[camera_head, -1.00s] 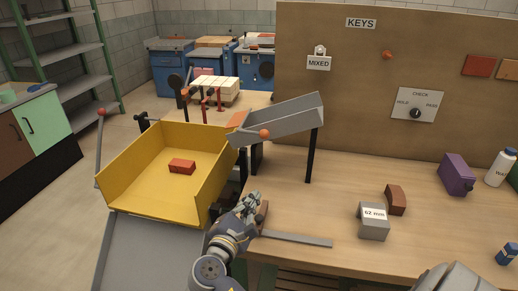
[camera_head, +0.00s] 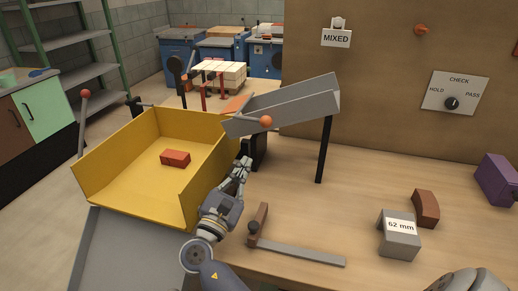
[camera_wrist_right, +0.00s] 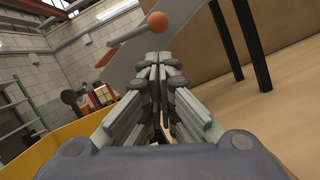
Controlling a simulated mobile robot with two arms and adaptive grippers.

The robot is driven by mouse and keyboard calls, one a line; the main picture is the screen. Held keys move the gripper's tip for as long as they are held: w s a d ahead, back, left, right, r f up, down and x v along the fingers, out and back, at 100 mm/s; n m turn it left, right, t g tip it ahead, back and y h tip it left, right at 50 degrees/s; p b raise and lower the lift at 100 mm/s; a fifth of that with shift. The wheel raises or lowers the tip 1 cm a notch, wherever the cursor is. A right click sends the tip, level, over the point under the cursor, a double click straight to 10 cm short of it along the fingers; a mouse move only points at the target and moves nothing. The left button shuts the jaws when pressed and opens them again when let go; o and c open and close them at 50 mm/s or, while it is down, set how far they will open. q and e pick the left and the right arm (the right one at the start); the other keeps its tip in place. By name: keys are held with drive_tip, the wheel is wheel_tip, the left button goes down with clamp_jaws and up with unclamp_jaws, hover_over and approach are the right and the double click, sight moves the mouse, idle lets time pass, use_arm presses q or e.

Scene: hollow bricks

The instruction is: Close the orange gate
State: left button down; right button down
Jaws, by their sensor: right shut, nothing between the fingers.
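The orange gate (camera_head: 236,104) shows as a small orange plate at the left end of the sloping grey chute. A rod with an orange ball knob (camera_head: 266,121) is at the chute's near side. In the right wrist view, the knob (camera_wrist_right: 157,21) is above the fingertips, and its rod runs left to the orange plate (camera_wrist_right: 105,57). My right gripper (camera_head: 245,163) is shut and empty, below the knob and beside the yellow tray's right wall. It appears apart from the knob. My left gripper is not in view.
The yellow tray (camera_head: 127,192) holds a red brick (camera_head: 175,158). The grey chute (camera_head: 300,104) stands on a black post (camera_head: 324,150). An L-shaped tool (camera_head: 300,253) lies on the wooden table, with a grey 62 mm block (camera_head: 399,243) to its right. The table's middle is clear.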

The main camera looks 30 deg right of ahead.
drive_tip(key=x, duration=0.9)
drive_tip(key=shift+w+d+r+p, duration=0.2)
drive_tip(key=shift+d+p, duration=0.1)
